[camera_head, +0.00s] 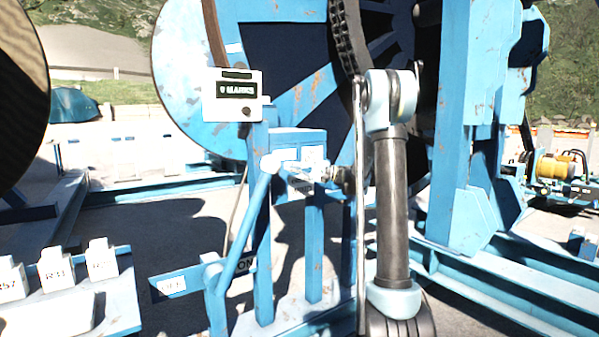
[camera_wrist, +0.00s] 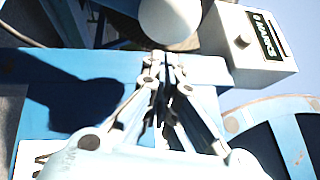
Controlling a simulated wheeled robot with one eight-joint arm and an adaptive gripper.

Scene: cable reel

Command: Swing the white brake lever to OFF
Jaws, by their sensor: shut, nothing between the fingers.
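The brake lever is a pale tube (camera_head: 244,222) with a white ball knob (camera_head: 270,163) on top. It rises from a blue bracket at lower left and leans right. The ON plate (camera_head: 246,264) is partly hidden beside the lever; the OFF plate (camera_head: 172,285) lies to its left. My gripper (camera_head: 286,169) is shut and empty, just right of the knob, its fingers pointing left at it. In the wrist view, the shut fingertips (camera_wrist: 165,57) are right by the white knob (camera_wrist: 170,20). I cannot tell whether they touch it.
A white counter box reading "0 MARKS" (camera_head: 232,95) stands on a blue post behind the lever; it also shows in the wrist view (camera_wrist: 248,42). The big blue reel (camera_head: 190,90) is behind. White numbered blocks (camera_head: 56,268) stand at lower left.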

